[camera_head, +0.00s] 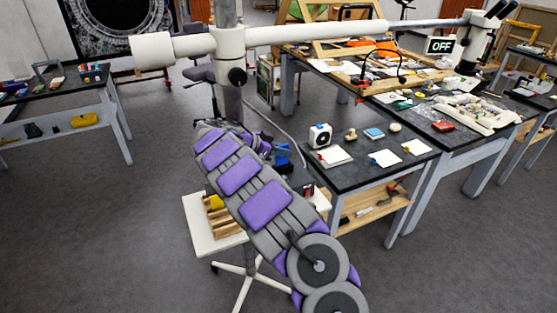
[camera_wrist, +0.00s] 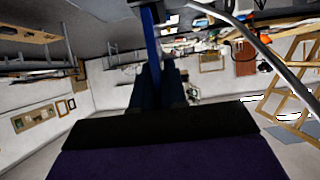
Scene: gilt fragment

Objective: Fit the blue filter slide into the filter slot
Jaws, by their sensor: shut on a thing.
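In the wrist view my gripper (camera_wrist: 159,82) shows as dark fingers, shut on the blue filter slide (camera_wrist: 151,38), a narrow blue strip that sticks out beyond the fingertips. The slide is held up in the air, clear of any surface that I can make out. In the head view my own arm hides most of the gripper. A blue piece (camera_head: 282,154) shows just right of the arm's far end; I cannot tell whether it is the slide. I cannot make out the filter slot. A white microscope head (camera_head: 474,40) hangs on a long boom at the upper right.
The grey column (camera_head: 229,85) and its white boom (camera_head: 320,31) stand close behind my arm. A dark workbench (camera_head: 405,155) at right carries cards, blocks and small tools. An OFF sign (camera_head: 440,46) stands by the microscope. Another table (camera_head: 60,87) is at left, with open floor between.

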